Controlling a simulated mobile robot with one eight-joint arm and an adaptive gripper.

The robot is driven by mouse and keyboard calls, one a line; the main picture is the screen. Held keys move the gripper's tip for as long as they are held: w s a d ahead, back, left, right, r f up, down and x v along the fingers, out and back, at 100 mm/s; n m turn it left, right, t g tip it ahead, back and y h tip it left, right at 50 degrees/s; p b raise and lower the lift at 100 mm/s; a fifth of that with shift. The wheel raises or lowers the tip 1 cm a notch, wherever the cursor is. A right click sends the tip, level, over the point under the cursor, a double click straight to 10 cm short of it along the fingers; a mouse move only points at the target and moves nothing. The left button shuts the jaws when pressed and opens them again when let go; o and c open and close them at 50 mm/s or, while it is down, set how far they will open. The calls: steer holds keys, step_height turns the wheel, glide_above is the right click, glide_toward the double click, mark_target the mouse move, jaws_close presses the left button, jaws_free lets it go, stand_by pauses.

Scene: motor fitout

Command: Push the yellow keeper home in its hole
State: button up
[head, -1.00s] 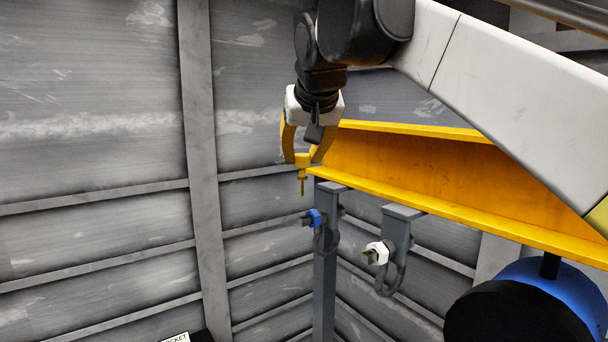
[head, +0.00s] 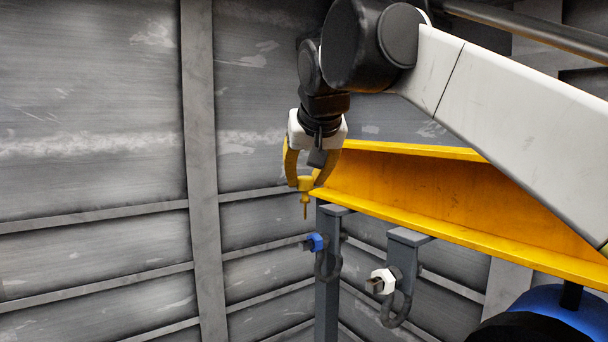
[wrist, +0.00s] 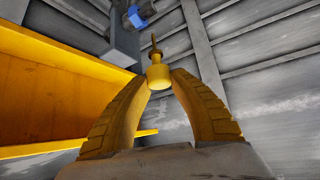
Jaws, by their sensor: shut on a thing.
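My gripper (head: 305,183) is shut on the yellow keeper (head: 305,197), a small knob with a thin pin pointing down in the head view. In the wrist view the keeper (wrist: 158,75) sits between the two yellow fingertips, its pin pointing away from the gripper. Below it in the head view, a blue nut (head: 317,242) sits on a dark bolt at a grey post with a shackle. A white nut (head: 382,282) sits on another bolt at a second shackle, lower right. The keeper's pin is in the air, apart from both bolts. I cannot make out the hole.
A large yellow beam (head: 430,205) runs just right of the gripper, close to the fingers. Grey posts (head: 328,275) hang below it. A blue and black round body (head: 545,315) is at lower right. The space left of the gripper is open to the ribbed grey wall (head: 90,180).

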mark_target(308, 188)
steer(key=f, duration=0.1)
steer(key=f+b, duration=0.1)
steer(key=f, duration=0.1)
steer(key=shift+w+f+b, duration=0.1)
steer(key=shift+w+b, duration=0.2)
steer(key=shift+w, duration=0.1)
steer(key=shift+s+f, duration=0.25)
steer(key=shift+f, duration=0.05)
steer(key=shift+w, duration=0.1)
steer(key=shift+p, duration=0.3)
stand_by(1.0)
steer(key=shift+f+b, duration=1.55)
steer(key=shift+f, duration=0.8)
steer(key=o, duration=1.1)
